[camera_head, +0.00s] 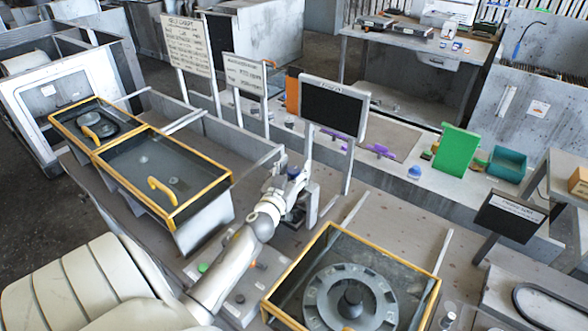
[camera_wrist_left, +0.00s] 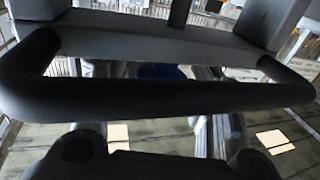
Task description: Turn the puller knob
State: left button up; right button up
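My left arm reaches in from the bottom left of the head view. My left gripper (camera_head: 292,182) is at the bench in the middle, beside the foot of a post that carries a dark screen (camera_head: 333,107). It is small there, and I cannot tell whether its fingers are open or shut. In the left wrist view a dark bent bar (camera_wrist_left: 165,98) crosses close to the camera. A blue part (camera_wrist_left: 160,71) shows behind it, partly hidden. I cannot make out the puller knob for sure. My right gripper is not in view.
A yellow-framed case (camera_head: 431,297) with a grey ring disc (camera_head: 318,300) and dark hub stands at front right. Two yellow-framed lids (camera_head: 157,168) with yellow handles are at left. Sign boards (camera_head: 188,45) stand behind. A green panel (camera_head: 456,151) stands at right.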

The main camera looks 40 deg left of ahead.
pick_arm(q)
jog(key=c, duration=0.8)
jog(key=shift+h, duration=0.3)
jog(key=m+t+h+p, duration=0.1)
jog(key=m+h, duration=0.1)
jog(key=shift+a+r+h, duration=0.1)
jog(key=shift+h, duration=0.2)
jog(key=m+h, duration=0.2)
jog(key=shift+h, duration=0.3)
jog(key=h, duration=0.1)
jog(key=m+h+b, duration=0.1)
jog(key=m+h, duration=0.1)
jog(key=shift+f+h, duration=0.25)
jog(key=shift+h, duration=0.15)
jog(key=m+h+b, duration=0.2)
jog(key=shift+g+h, duration=0.3)
jog(key=shift+g, duration=0.1)
jog(key=shift+d+r+m+g+h+b, duration=0.2)
jog(key=shift+m+g+h+b, duration=0.2)
jog(key=shift+m+h+b, duration=0.45)
